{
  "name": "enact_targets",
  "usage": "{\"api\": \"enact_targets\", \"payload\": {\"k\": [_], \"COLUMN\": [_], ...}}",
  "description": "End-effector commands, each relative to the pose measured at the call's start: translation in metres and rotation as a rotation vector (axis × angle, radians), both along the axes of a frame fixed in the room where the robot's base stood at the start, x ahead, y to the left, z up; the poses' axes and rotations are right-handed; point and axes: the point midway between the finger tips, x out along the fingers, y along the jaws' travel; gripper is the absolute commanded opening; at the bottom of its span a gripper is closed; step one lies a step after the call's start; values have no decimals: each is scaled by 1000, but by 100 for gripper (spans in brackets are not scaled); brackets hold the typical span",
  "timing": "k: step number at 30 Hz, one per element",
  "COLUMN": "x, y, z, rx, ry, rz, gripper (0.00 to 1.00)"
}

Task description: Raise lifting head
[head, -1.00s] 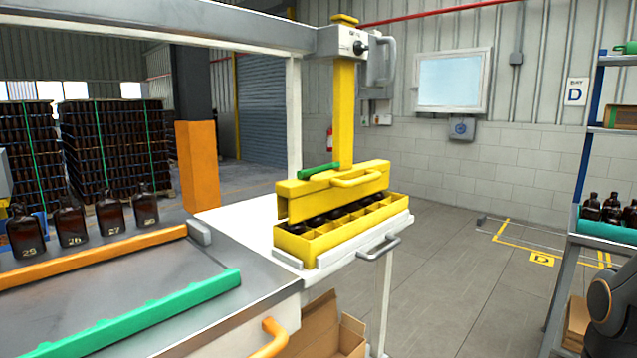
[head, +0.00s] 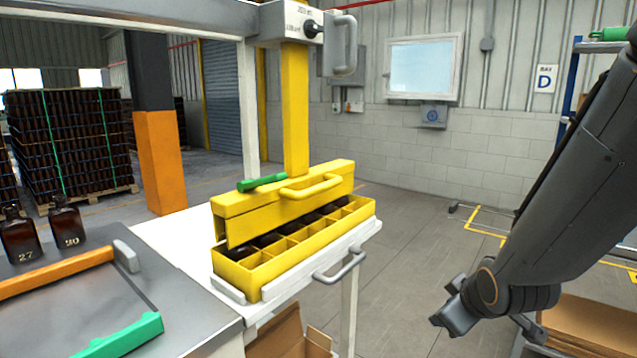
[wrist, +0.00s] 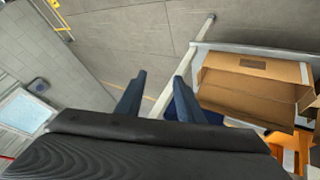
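The yellow lifting head (head: 240,208) is a long beam hanging from a yellow column (head: 296,110). It sits low, over the back row of a yellow divided crate (head: 238,272). A yellow handle (head: 312,188) is on its front and a green lever (head: 262,183) on its top. Dark bottle tops show in several cells under it. The bottles' lower parts are hidden. My gripper (wrist: 159,76) shows in the wrist view with its two fingers apart and nothing between them. In the head view my arm hangs at the right, its end well away from the lifting head.
The white stand (head: 180,240) has a grey rail handle (head: 340,268). A control box (head: 285,25) with a black knob and grey handle is on the overhead beam. A cardboard box (wrist: 250,90) is below the stand. Numbered bottles (head: 68,222) stand left. Open floor lies right.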

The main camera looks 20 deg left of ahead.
Motion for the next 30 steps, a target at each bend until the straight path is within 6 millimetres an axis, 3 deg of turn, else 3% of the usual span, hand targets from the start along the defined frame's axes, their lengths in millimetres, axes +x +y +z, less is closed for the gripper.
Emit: {"api": "enact_targets", "payload": {"k": [3,6,12,15,21,30], "x": [32,46,39,27,13,36], "y": [54,103,185,210,233,259], "z": [37,72,144,170,197,207], "rx": [-66,-120,-209,-237,-263,-266], "ry": [-251,-480,-918,-1082,-1250,-1268], "rz": [240,421,664,723,760,763], "gripper": [34,34,34,34,34,34]}}
